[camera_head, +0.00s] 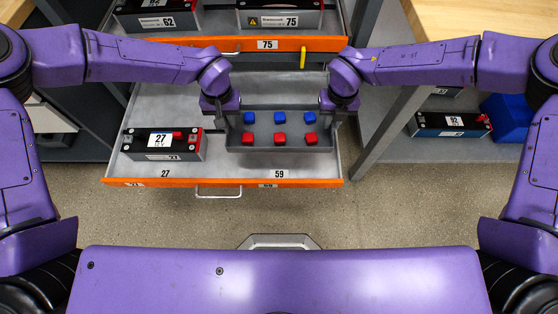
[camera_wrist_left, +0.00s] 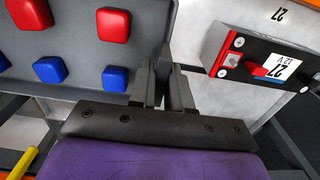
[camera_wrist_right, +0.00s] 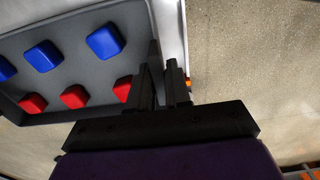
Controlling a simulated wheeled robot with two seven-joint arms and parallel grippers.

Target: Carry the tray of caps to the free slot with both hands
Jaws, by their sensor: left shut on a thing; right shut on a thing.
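The grey tray of caps (camera_head: 262,150) is level over the right part of the pulled-out lower drawer (camera_head: 222,173), above the label 59. It carries a row of blue caps (camera_head: 280,117) behind a row of red caps (camera_head: 280,139). My left gripper (camera_head: 222,112) is shut on the tray's left wall; that wall also shows in the left wrist view (camera_wrist_left: 160,28). My right gripper (camera_head: 336,112) is shut on the tray's right wall, and the tray fills the left of the right wrist view (camera_wrist_right: 60,18). I cannot tell whether the tray's underside touches the drawer floor.
A battery marked 27 (camera_head: 162,144) lies in the drawer, left of the tray. An upper drawer labelled 75 (camera_head: 267,45), with batteries marked 62 (camera_head: 158,15) and 75 (camera_head: 280,14), stands open behind. A battery marked 92 (camera_head: 450,124) and a blue box (camera_head: 506,118) are on the right shelf.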

